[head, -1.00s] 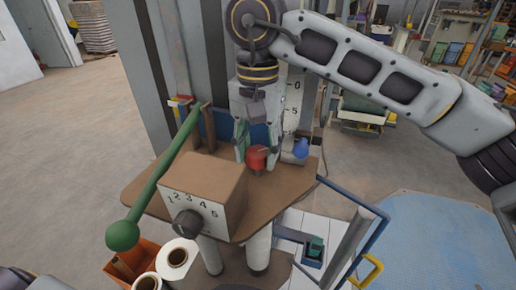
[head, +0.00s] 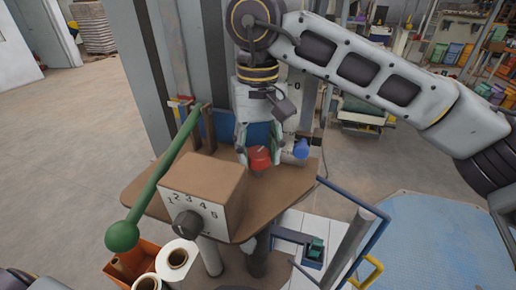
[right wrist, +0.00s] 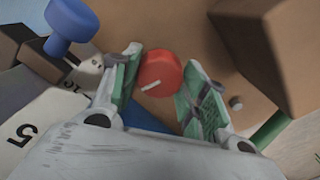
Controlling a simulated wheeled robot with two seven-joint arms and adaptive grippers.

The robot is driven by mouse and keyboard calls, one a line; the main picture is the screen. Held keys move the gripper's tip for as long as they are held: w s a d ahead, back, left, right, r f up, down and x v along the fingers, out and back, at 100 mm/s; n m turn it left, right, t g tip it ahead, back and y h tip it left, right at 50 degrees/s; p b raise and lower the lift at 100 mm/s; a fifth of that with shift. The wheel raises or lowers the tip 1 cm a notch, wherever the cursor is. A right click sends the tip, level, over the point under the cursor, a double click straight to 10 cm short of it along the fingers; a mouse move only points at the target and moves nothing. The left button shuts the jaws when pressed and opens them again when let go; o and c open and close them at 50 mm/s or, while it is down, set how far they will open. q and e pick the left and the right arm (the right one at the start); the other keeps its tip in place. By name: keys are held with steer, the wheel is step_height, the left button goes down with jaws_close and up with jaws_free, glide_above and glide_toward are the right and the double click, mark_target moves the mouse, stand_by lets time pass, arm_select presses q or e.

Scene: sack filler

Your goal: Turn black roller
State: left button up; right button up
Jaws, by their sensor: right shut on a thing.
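A red round knob (head: 259,159) with a white line on top stands on the brown tabletop (head: 285,185). My right gripper (head: 260,155) points down with one finger on each side of it and is shut on it; the knob also shows between the green finger pads in the right wrist view (right wrist: 160,73). Under the table, a dark upright roller (head: 258,258) stands beside a white one (head: 210,257). A black round knob (head: 187,224) sits on the numbered face of a brown box (head: 203,180). My left gripper is out of view.
A blue knob (head: 301,149) stands close to the right of my gripper. A long green lever (head: 160,175) with a ball end slopes along the left. White rolls (head: 177,257) stand below the table at front left. Blue rails (head: 365,240) are at right.

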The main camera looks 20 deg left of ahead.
steer(key=shift+r, duration=0.15)
steer(key=shift+w, duration=0.1)
steer(key=o, duration=0.7)
steer(key=shift+c, duration=0.2)
steer(key=o, duration=0.4)
steer(key=shift+r, duration=0.55)
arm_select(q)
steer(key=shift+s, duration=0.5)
arm_select(e)
steer(key=shift+r, duration=5.35)
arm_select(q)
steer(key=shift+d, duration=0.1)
arm_select(e)
steer(key=shift+r, duration=0.1)
